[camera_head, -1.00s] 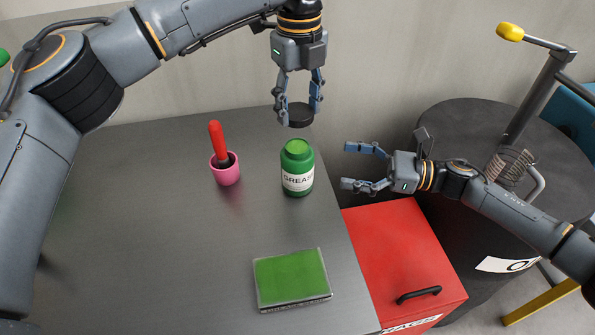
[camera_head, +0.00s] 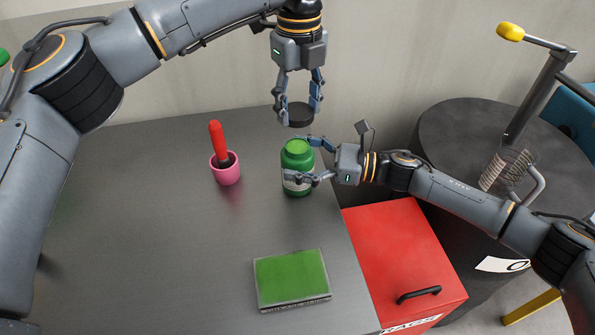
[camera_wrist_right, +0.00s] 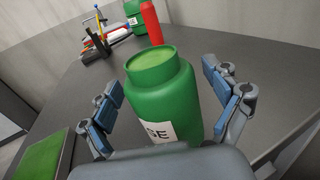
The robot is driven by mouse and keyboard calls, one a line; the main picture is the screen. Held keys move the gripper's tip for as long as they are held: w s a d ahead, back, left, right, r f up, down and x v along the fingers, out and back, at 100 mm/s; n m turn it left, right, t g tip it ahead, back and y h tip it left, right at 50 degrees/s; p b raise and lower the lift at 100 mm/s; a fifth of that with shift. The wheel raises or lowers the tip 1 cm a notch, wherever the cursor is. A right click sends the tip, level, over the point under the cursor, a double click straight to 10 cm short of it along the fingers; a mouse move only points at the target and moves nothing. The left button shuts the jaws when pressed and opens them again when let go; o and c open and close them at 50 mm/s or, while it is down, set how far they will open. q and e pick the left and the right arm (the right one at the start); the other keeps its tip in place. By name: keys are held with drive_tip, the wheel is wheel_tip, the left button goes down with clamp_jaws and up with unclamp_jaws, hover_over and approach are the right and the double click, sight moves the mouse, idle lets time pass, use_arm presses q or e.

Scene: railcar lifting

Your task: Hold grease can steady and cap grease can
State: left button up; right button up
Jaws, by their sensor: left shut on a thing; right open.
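The green grease can (camera_head: 297,158) stands upright and uncapped on the grey table, its white label partly hidden by my right gripper. My left gripper (camera_head: 299,112) is shut on the black cap (camera_head: 301,115) and holds it above the can, apart from it. My right gripper (camera_head: 307,157) is open, with its fingers on either side of the can. In the right wrist view the can (camera_wrist_right: 165,95) stands between the open fingers of my right gripper (camera_wrist_right: 170,105), with gaps visible on both sides.
A pink cup (camera_head: 226,174) with a red-handled tool (camera_head: 216,139) stands left of the can. A red box (camera_head: 405,255) and a dark drum (camera_head: 480,130) stand beyond the table's right edge. The table's left part is clear.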

drive_tip(key=shift+c, duration=0.2)
drive_tip(key=c, duration=1.7)
use_arm(q)
hover_over(299, 146)
drive_tip(key=shift+a+f, duration=0.1)
drive_tip(key=shift+f, duration=2.35)
use_arm(e)
drive_tip(key=shift+c, duration=0.2)
use_arm(q)
drive_tip(key=shift+s, duration=0.1)
drive_tip(key=shift+f, duration=0.9)
drive_tip(key=shift+f, duration=0.5)
use_arm(e)
clamp_jaws()
